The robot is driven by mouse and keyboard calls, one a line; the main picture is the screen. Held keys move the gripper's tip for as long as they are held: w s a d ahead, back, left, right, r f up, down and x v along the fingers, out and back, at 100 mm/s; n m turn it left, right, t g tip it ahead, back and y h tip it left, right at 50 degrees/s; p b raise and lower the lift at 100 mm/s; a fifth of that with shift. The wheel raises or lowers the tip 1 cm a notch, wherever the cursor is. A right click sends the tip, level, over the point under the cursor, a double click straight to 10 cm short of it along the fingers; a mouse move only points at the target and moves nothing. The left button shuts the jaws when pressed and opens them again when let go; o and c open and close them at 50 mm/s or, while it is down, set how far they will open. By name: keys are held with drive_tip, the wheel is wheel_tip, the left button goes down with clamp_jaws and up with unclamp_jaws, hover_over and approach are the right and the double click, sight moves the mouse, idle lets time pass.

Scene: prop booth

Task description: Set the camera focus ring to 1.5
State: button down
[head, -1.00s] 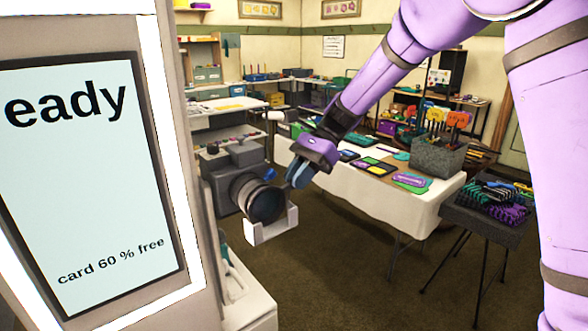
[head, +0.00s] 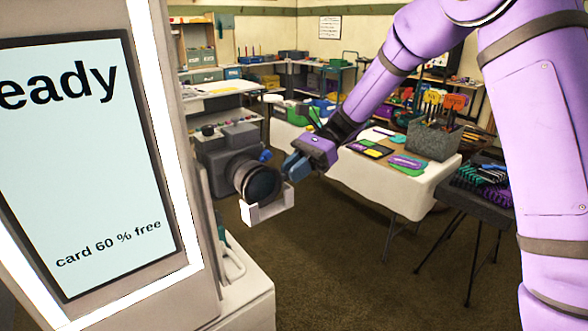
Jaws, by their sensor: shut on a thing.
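The grey camera (head: 224,160) stands left of centre in the head view, its dark lens facing me and to the right. The focus ring (head: 241,172) is part of the ribbed barrel behind the front glass. A white U-shaped cradle (head: 268,208) sits under the lens front. My gripper (head: 288,168) is at the right side of the lens, its blue-grey fingers shut at the ring's edge. The fingertips hide the exact contact. A small blue knob (head: 265,155) shows above the lens. I cannot read any ring marks.
A large screen (head: 90,170) reading "eady" and "card 60 % free" fills the left. A white-clothed table (head: 385,190) with trays and a grey bin (head: 433,139) stands behind my arm. A dark stand (head: 470,205) is at right. The carpet between is clear.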

drive_tip(key=c, duration=1.1)
unclamp_jaws()
drive_tip(key=shift+w, duration=0.15)
drive_tip(key=v, duration=1)
drive_tip(key=shift+w+d+r, duration=0.15)
drive_tip(key=shift+w+d, duration=0.1)
